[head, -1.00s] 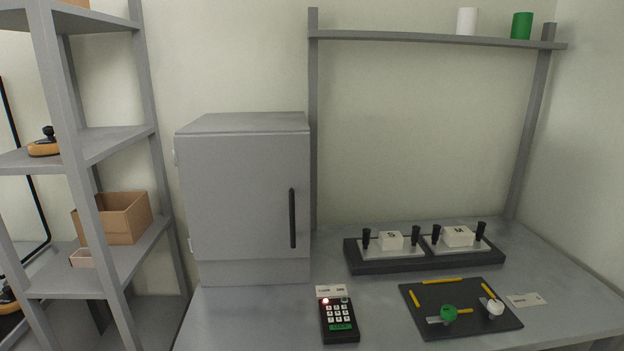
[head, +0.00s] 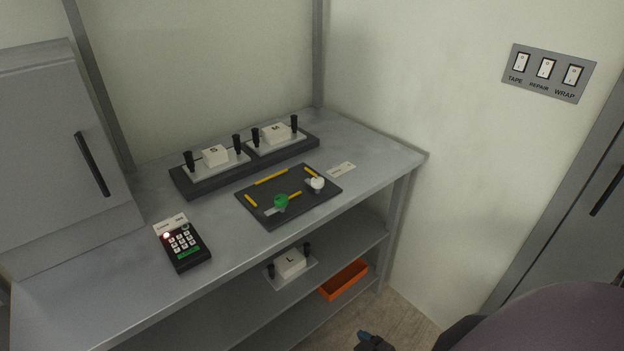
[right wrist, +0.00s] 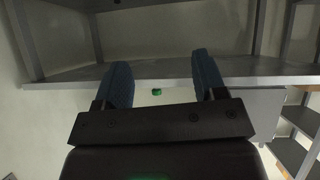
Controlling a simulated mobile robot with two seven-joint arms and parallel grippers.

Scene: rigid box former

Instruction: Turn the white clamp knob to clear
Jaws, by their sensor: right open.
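The white clamp knob (head: 317,183) stands at the right side of a dark board (head: 262,217) on the grey workbench. A green knob (head: 281,201) stands left of it on the same board, with yellow strips around them. My right gripper (head: 372,342) shows only partly at the bottom edge of the head view, low in front of the bench and well apart from the knob. In the right wrist view the right gripper (right wrist: 163,85) is open with nothing between its blue fingers. A small green thing (right wrist: 157,91) shows beyond them at the bench edge. My left gripper is out of view.
A black holder (head: 190,188) with blocks marked S and M stands behind the board. A keypad (head: 183,243) with a red light is at left. The lower shelf holds an L block (head: 291,263) and an orange tray (head: 345,280). Wall switches (head: 547,70) are at right.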

